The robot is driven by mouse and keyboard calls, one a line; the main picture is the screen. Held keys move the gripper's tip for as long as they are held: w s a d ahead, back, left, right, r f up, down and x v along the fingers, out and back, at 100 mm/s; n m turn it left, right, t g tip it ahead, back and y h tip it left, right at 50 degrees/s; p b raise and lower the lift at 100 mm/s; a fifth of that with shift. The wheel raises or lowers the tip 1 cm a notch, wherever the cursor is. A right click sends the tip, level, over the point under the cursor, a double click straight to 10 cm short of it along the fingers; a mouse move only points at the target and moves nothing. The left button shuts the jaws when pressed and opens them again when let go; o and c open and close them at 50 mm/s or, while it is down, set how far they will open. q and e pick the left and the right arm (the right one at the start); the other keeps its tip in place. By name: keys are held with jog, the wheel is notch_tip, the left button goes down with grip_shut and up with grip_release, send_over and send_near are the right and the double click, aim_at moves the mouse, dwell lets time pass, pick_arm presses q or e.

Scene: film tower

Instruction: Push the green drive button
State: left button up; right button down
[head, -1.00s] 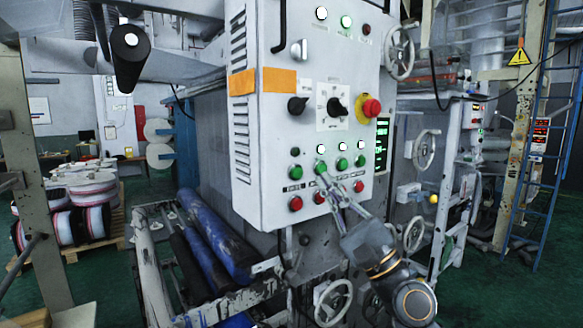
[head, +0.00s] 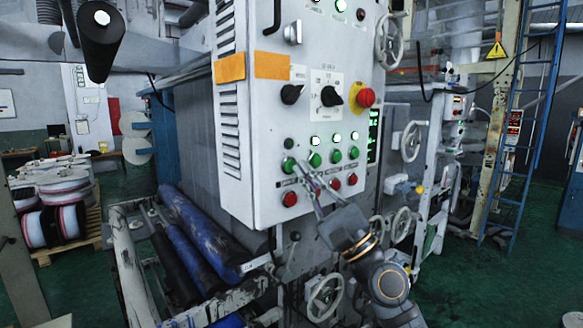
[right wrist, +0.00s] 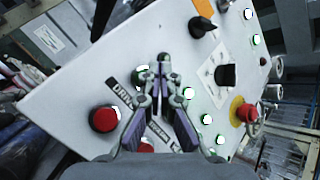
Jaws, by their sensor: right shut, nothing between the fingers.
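The green drive button (head: 289,165) sits in the leftmost column of the grey control panel (head: 262,115), above a red button (head: 290,198). In the right wrist view the green drive button (right wrist: 141,78) shows by the DRIVE label (right wrist: 118,91). My right gripper (head: 300,164) is shut and empty, with its tips in front of the panel, just right of the drive button in the head view. In the right wrist view the gripper tips (right wrist: 164,64) are also right of it. I cannot tell whether they touch the panel. My left gripper is not in view.
More green buttons (head: 315,159) stand close on the right. A red emergency knob (head: 365,96) and black selector knobs (head: 331,96) are higher on the panel. Blue rollers (head: 200,220) lie below left. A handwheel (head: 326,298) stands below the panel.

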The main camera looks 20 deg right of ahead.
jog(key=shift+s+d, duration=0.1)
jog(key=shift+d, duration=0.05)
dwell(0.7)
jog(key=shift+w+a, duration=0.25)
jog(key=shift+w, duration=0.2)
